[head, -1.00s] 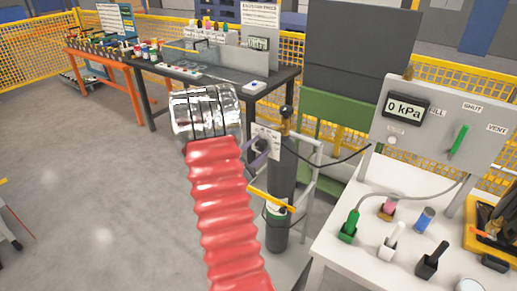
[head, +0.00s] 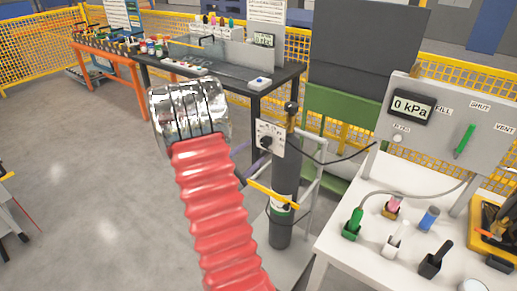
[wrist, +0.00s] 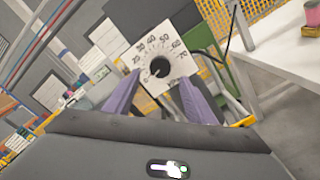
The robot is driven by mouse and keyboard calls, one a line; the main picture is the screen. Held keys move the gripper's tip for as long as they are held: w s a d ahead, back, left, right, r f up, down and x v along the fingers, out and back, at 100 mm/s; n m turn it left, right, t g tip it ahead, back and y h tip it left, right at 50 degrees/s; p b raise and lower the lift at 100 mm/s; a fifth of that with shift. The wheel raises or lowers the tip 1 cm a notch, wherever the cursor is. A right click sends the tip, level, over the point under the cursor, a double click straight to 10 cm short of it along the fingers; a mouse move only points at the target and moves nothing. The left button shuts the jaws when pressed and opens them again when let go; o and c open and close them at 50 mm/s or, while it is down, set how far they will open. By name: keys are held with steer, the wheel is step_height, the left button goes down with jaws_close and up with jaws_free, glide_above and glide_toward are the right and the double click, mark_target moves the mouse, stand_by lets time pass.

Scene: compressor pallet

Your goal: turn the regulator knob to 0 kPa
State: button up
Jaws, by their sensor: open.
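The regulator knob (wrist: 160,68) is black and round, on a white dial plate (wrist: 183,42) with numbers around it. A pale mark on the knob seems to point to the lower left, near the 0. In the head view the knob (head: 266,141) faces left on the plate by the gas cylinder (head: 284,185). My gripper (wrist: 160,80) is open. Its purple fingers stand either side of the knob in the wrist view, but the head view shows them (head: 243,158) short of it, apart. A display (head: 411,106) on the grey panel reads 0 kPa.
A white table (head: 345,240) with several coloured fittings stands at the right, under a grey panel with a green lever (head: 464,141). A dark workbench (head: 255,78) is behind. A hose runs from the regulator towards the panel.

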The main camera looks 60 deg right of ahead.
steer(key=w+a, duration=0.1)
steer(key=a, duration=0.5)
steer(key=shift+a, duration=0.2)
stand_by(0.4)
